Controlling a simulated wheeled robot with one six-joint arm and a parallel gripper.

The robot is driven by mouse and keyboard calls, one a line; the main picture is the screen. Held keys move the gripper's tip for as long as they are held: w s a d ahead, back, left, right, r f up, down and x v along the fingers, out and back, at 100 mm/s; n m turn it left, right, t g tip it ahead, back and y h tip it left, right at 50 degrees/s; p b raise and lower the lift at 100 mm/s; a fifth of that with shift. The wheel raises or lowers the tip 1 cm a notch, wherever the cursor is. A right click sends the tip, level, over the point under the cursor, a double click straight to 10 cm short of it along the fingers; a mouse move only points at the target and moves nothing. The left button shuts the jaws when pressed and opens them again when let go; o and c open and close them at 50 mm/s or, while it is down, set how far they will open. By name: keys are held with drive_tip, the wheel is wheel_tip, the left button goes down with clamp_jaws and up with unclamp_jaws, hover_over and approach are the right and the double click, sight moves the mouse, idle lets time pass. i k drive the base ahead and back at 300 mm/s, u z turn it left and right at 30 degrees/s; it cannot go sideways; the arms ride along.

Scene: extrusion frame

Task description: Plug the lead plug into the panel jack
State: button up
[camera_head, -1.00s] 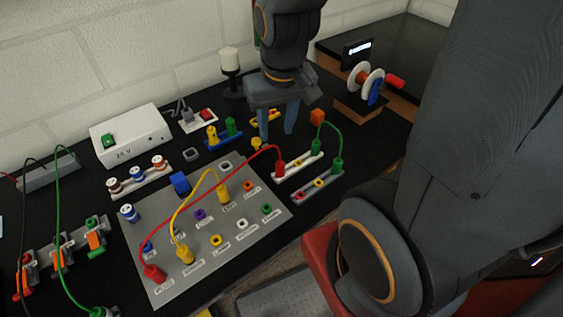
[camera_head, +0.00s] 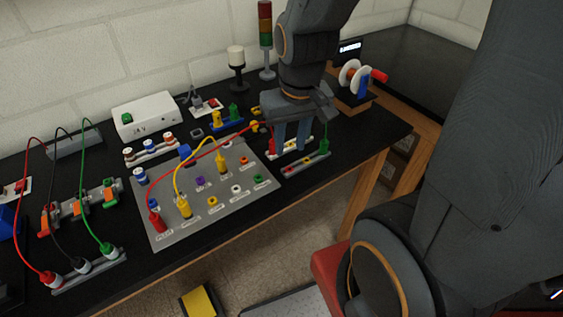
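The grey jack panel (camera_head: 210,203) lies on the black bench, with colored jacks such as a yellow one (camera_head: 212,201), an orange one (camera_head: 243,161) and a green one (camera_head: 258,180). A red plug (camera_head: 156,222) and a yellow plug (camera_head: 184,207) stand at its front left, and another yellow plug (camera_head: 222,162) stands farther back. Contact cannot be told.
A white box (camera_head: 143,117), a dark lamp post (camera_head: 236,67), a signal tower (camera_head: 265,38) and a spool stand (camera_head: 357,82) stand behind. The bench's front edge is close to the panel.

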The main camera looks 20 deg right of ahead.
sight(272, 151)
drive_tip(key=u, duration=2.35)
drive_tip(key=k, duration=0.75)
drive_tip(key=z, duration=0.85)
drive_tip(key=i, duration=0.5)
